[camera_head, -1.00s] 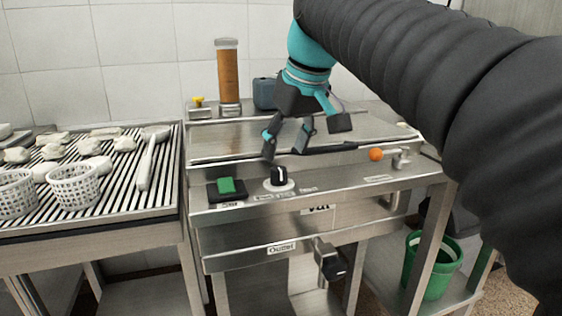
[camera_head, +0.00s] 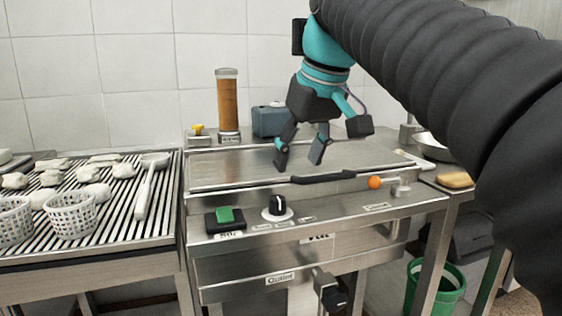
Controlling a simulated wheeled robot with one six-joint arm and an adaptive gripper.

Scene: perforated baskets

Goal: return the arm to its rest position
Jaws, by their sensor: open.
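My gripper (camera_head: 299,162) hangs above the steel lid of the fryer-like vat (camera_head: 225,170), with its two dark fingers spread apart and nothing between them. It points downward, apart from the black knob (camera_head: 277,207) and the black handle (camera_head: 323,177) on the front edge. My arm, in a dark ribbed sleeve, runs from the upper middle to the right edge and hides part of the right side.
Left is a slatted rack (camera_head: 110,222) with white perforated baskets (camera_head: 70,213), pale lumps and a scoop (camera_head: 147,190). An amber cylinder (camera_head: 228,105) and a grey-blue box (camera_head: 270,120) stand behind. A green switch (camera_head: 225,215) and orange ball (camera_head: 374,182) are in front; a green bucket (camera_head: 450,285) is below.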

